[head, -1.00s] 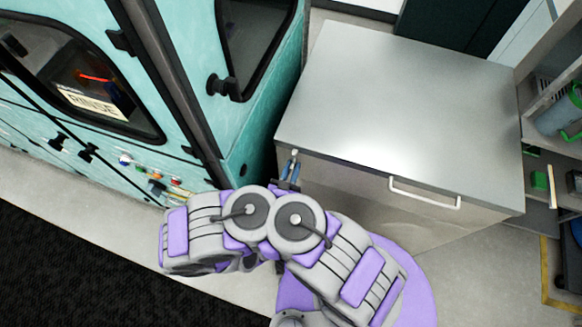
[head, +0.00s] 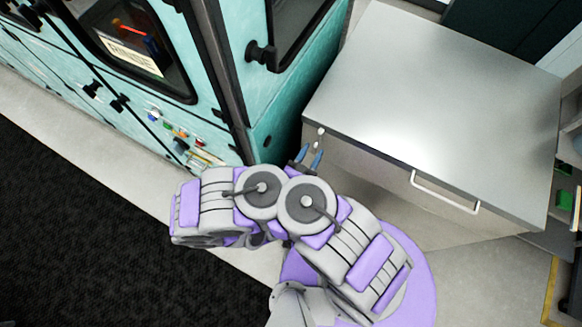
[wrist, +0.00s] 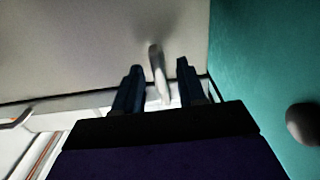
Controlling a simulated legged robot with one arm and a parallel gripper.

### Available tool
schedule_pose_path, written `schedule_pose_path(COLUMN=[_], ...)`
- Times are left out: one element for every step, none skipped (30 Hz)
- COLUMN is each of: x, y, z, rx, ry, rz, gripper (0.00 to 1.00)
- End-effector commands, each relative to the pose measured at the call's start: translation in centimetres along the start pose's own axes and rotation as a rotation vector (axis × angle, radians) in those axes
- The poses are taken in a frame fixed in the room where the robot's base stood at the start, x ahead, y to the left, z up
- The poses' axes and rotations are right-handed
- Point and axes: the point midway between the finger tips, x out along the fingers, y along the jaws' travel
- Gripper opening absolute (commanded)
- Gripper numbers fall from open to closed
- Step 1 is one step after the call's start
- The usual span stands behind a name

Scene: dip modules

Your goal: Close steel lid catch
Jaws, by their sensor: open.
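The steel lid (head: 430,85) is a flat grey top on the box to the right of the teal machine. It lies flat. Its catch (head: 320,131) is a small pale lever with a rounded end at the lid's near left corner. My gripper (head: 309,155) is open, with its two blue fingers just in front of the catch. In the wrist view the catch (wrist: 157,72) stands up between the two dark fingers (wrist: 158,80), with a gap on each side. Its lower end is partly hidden, and I cannot tell whether it is latched.
The teal machine (head: 284,100) stands close on the left, with a dark knob (head: 262,53) on its side. A white handle (head: 445,192) sticks out from the box front. The dark mat (head: 70,220) and pale floor in front are clear.

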Motion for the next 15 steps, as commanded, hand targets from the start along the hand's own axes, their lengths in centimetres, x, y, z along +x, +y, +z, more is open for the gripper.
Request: schedule_pose_path(x=[-0.8,-1.2,-1.8,-2.2,-2.6,-3.1,-3.5,-3.9,-4.5,-4.9,-5.3,-5.9,-6.3,-6.7,-7.3], y=[-0.2,-0.2,-0.2,-0.2,-0.2,-0.2,-0.2,-0.2,-0.2,-0.2,-0.2,-0.2,-0.2,-0.2,-0.2], z=[-0.1,-0.1,-0.1,-0.1,-0.1,-0.1,-0.1,-0.1,-0.1,-0.1,-0.1,-0.1,-0.1,-0.1,-0.1], rx=[-0.001,0.000,-0.001,-0.001,-0.001,-0.001,-0.001,0.000,-0.001,-0.002,-0.002,-0.002,-0.002,-0.001,-0.002], ry=[-0.001,-0.001,-0.001,-0.001,-0.001,-0.001,-0.001,-0.001,-0.001,-0.001,-0.001,-0.001,-0.002,-0.001,-0.002], rz=[-0.006,-0.005,-0.006,-0.005,-0.005,-0.004,-0.004,-0.003,-0.004,-0.005,-0.004,-0.005,-0.005,-0.004,-0.004], gripper=[0.40,0.40,0.40,0.40,0.40,0.40,0.40,0.40,0.40,0.40,0.40,0.40,0.40,0.40,0.40])
